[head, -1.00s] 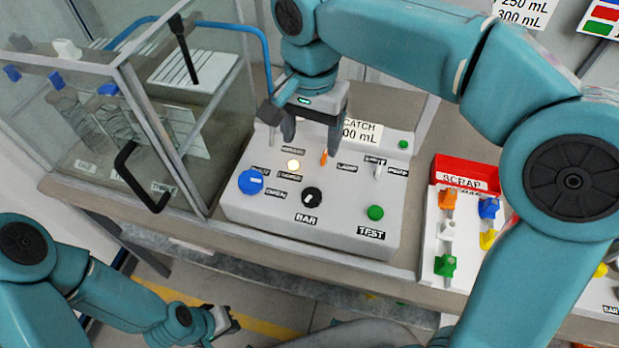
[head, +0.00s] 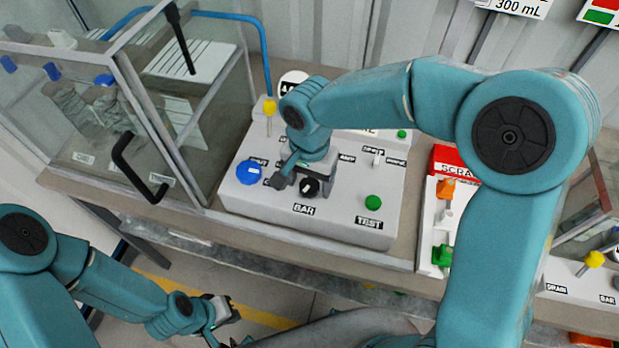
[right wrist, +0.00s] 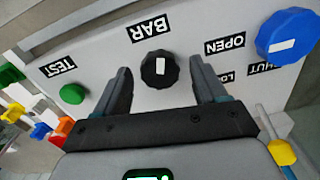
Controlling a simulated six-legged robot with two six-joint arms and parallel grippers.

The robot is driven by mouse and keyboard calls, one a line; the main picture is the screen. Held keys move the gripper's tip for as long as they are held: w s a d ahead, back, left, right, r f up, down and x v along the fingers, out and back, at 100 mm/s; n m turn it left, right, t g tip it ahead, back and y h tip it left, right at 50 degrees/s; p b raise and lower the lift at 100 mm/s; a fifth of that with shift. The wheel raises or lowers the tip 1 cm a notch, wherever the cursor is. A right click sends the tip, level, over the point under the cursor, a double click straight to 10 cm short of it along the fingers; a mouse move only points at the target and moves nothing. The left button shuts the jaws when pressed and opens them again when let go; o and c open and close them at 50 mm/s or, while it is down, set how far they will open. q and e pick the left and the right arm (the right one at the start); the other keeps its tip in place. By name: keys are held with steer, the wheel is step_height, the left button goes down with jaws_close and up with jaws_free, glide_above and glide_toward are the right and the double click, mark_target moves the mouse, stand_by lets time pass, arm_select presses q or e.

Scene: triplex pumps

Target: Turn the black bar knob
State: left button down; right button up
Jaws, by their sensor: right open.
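The black bar knob (head: 310,187) sits on the sloped white panel (head: 340,228), above the BAR label. In the right wrist view the knob (right wrist: 160,69) is round and ridged, with a white mark on its face. My right gripper (right wrist: 165,85) is open, with one finger on each side of the knob and a gap showing on both sides. In the head view my right gripper (head: 298,185) is over the knob and partly covers it. My left gripper (head: 225,312) is low at the left, away from the panel; its jaws are too small to read.
A blue knob (head: 249,172) is left of the bar knob and a green button (head: 373,202) is right of it. A yellow-topped lever (head: 269,106) stands behind. A glass enclosure with a black handle (head: 135,168) is at the left. A red scrap bin (head: 446,160) stands at the right.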

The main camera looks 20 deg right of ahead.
steer(key=shift+s+a, duration=0.1)
steer(key=shift+s, duration=0.1)
steer(key=shift+w, duration=0.1)
steer(key=c, duration=1.1)
steer(key=shift+o, duration=0.2)
